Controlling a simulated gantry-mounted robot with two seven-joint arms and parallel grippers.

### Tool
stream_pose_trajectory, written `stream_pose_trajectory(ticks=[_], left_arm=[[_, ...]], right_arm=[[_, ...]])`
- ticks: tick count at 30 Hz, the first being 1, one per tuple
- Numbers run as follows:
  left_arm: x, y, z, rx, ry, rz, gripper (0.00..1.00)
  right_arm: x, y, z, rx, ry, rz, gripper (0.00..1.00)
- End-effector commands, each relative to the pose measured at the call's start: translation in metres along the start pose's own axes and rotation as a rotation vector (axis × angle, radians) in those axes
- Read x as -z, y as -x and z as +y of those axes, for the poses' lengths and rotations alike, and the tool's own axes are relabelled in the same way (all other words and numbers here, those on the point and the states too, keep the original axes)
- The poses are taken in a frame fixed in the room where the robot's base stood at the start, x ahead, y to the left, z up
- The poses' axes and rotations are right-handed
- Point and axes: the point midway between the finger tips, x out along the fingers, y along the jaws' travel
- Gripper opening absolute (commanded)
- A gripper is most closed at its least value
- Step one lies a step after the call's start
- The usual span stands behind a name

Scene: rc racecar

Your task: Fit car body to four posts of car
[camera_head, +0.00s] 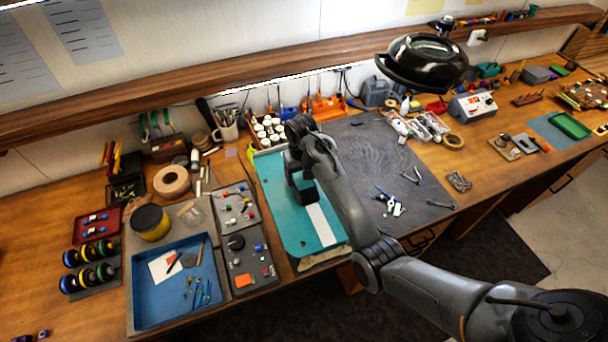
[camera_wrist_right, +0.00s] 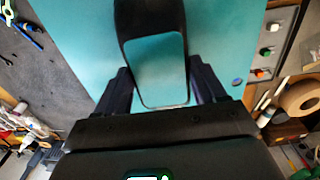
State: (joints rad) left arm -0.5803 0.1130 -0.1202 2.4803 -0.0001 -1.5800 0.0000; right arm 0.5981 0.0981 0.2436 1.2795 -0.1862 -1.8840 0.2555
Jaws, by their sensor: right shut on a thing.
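The car body (camera_head: 275,185) is a large teal shell with a white stripe, lying lengthwise at the middle of the bench and reaching its front edge. My right gripper (camera_head: 301,188) is over its middle. In the right wrist view, my right gripper (camera_wrist_right: 160,72) has one finger on each side of the black, teal-topped cabin (camera_wrist_right: 160,55) of the car body and is shut on it. The car chassis and its four posts are hidden, so I cannot tell whether the body touches them. My left gripper is not in view.
A grey mat (camera_head: 425,215) with pliers (camera_head: 392,205) lies to the right. A mug (camera_head: 226,125) and a white-bottle tray stand behind. A black lamp (camera_head: 420,60) hangs at back right.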

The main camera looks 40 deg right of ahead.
Motion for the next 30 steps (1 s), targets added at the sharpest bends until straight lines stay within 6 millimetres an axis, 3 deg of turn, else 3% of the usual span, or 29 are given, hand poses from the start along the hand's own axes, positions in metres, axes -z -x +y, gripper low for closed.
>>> stream_pose_trajectory(ticks=[11,30], left_arm=[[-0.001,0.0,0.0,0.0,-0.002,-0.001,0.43],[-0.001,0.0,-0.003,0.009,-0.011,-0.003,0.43]], right_arm=[[-0.002,-0.004,0.001,-0.002,0.005,-0.009,0.39],[-0.001,-0.048,0.0,-0.001,0.003,-0.004,0.39]])
